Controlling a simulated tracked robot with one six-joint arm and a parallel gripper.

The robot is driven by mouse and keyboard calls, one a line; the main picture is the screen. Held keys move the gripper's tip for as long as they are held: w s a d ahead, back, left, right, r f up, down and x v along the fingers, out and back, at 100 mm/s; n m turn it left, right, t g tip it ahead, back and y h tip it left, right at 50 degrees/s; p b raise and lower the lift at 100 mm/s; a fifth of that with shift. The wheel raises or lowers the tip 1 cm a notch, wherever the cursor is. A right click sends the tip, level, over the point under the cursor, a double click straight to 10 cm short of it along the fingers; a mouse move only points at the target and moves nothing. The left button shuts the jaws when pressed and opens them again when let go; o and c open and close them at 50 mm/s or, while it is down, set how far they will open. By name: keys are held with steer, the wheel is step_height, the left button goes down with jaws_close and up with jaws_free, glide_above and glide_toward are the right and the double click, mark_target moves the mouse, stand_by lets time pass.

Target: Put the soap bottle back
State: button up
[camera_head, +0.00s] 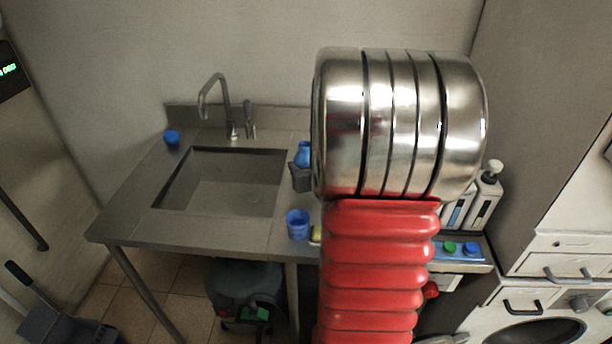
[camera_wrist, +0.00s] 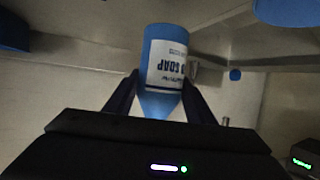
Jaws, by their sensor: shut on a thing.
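The soap bottle (camera_wrist: 165,70) is blue with a white label reading SOAP, which appears upside down in the wrist view. My gripper (camera_wrist: 162,95) has its two dark fingers on either side of the bottle and is shut on it. The bottle's lower part in that picture narrows between the fingers. In the head view my arm's steel and red links cover the middle right, and my gripper cannot be made out. A blue object (camera_head: 303,153) above a dark grey block shows beside the arm; I cannot tell whether it is the bottle.
A steel counter (camera_head: 125,215) holds a sink (camera_head: 225,185) with a tap (camera_head: 220,105). A blue cup (camera_head: 298,223) stands right of the sink, and a small blue item (camera_head: 172,137) at the back left. White pump dispensers (camera_head: 485,200) stand at right, behind a blue strip with coloured caps (camera_head: 458,248).

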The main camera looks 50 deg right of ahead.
steer(key=shift+f, duration=1.9)
steer(key=o, duration=1.2)
steer(key=shift+f, duration=0.1)
steer(key=shift+c, duration=0.2)
